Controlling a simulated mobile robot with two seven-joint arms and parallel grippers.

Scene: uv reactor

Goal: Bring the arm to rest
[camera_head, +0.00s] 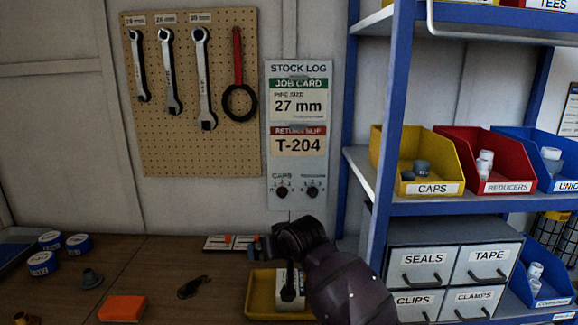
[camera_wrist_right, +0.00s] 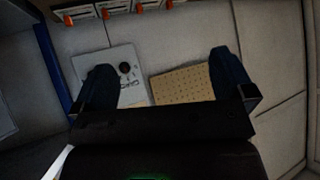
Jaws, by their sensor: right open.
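My right arm (camera_head: 345,285) reaches up from the bottom right in the head view, dark and bent, in front of the workbench's yellow tray. My right gripper (camera_wrist_right: 165,85) is open in the wrist view, its two dark fingers wide apart with nothing between them. Beyond the fingers, the wrist view shows the grey stock log panel (camera_wrist_right: 115,70) and the pegboard (camera_wrist_right: 182,86). My left gripper is not in view.
A yellow tray (camera_head: 259,296) holding a white-and-dark item stands close to my arm. The blue shelf post (camera_head: 393,120) rises at right, with bins and drawers (camera_head: 425,262). Blue tape rolls (camera_head: 43,262) and an orange block (camera_head: 122,308) lie on the bench at left.

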